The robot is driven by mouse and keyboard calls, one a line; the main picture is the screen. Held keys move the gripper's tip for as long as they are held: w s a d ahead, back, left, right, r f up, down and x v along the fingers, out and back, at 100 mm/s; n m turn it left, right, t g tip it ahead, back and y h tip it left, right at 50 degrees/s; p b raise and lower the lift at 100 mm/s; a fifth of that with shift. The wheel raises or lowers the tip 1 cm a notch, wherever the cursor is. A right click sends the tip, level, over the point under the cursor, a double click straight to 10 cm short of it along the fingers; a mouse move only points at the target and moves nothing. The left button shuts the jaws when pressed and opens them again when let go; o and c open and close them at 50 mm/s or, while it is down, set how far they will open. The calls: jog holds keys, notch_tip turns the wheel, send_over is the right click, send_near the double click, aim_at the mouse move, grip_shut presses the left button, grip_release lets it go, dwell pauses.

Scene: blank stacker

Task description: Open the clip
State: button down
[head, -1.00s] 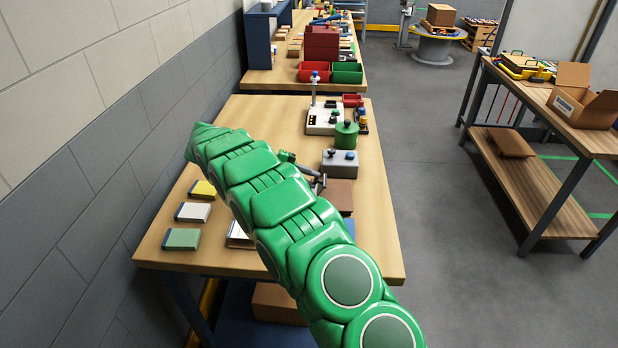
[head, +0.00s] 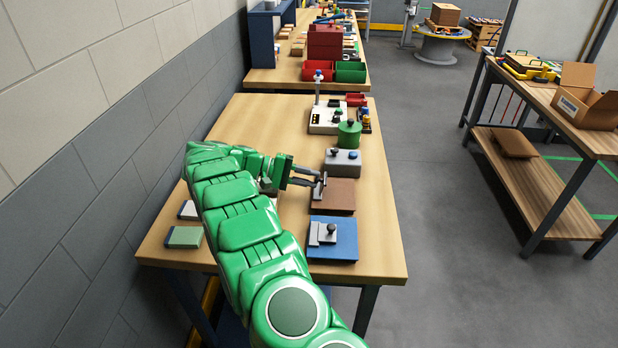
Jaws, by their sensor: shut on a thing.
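A brown block (head: 336,199) lies on the wooden table, with a small grey metal clip (head: 319,189) at its left edge. A blue block (head: 345,249) in front of it carries a similar grey clip with a black knob (head: 331,229). The fingertips and the clip overlap and are small, so the exact contact point is hard to see.
A grey box with knobs (head: 342,163) stands just behind the brown block, with a green canister (head: 349,135) and a white device (head: 327,120) beyond. The table's front right corner is clear.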

jog(key=shift+f, duration=0.15)
dwell(0.5)
jog(key=c, duration=0.9)
grip_release()
jog(key=shift+c, duration=0.2)
jog(key=shift+d+r+y, duration=0.35)
jog(key=shift+d+y, duration=0.15)
jog(key=shift+y, duration=0.5)
jog(key=shift+d+r+y, duration=0.35)
jog(key=shift+d+y, duration=0.1)
jog(key=shift+y, duration=0.55)
